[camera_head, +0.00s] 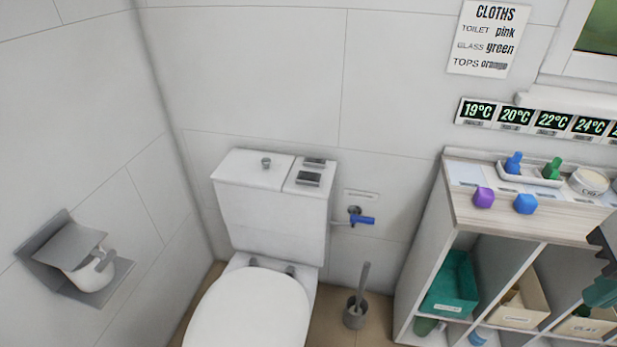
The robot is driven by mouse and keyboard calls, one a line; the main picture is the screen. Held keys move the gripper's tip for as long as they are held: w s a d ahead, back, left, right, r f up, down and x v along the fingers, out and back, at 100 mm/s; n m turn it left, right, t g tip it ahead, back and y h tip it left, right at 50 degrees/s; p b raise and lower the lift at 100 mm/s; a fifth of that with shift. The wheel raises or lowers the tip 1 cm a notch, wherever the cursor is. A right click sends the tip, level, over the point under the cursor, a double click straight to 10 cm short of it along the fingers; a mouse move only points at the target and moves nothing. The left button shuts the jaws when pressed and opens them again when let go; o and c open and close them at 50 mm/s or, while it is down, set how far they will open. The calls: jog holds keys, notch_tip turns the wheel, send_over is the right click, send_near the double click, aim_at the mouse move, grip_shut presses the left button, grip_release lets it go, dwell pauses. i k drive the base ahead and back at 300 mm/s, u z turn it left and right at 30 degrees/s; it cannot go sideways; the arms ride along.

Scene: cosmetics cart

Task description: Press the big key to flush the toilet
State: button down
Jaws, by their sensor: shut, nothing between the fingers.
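The white toilet (250,305) stands against the back wall with its lid down. On the right part of the cistern top (235,168) are two grey metal keys. The big key (308,179) is nearer the front, and the small key (314,162) is behind it. A small round metal knob (266,162) sits on the left part of the cistern top. My gripper (604,268) is partly in view as a dark shape at the right edge, shut and empty, in front of the shelf. It is well to the right of the keys and apart from them; much of it is cut off.
A shelf unit (427,265) with bottles and boxes stands to the right of the toilet. A blue-handled valve (362,220) and a toilet brush (356,310) are between them. A paper holder (75,262) is on the left wall. The space above the cistern is clear.

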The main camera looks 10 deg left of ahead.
aim_at(310, 179)
jog(key=z, duration=0.5)
jog(key=i, duration=0.8)
jog(key=u, duration=2.25)
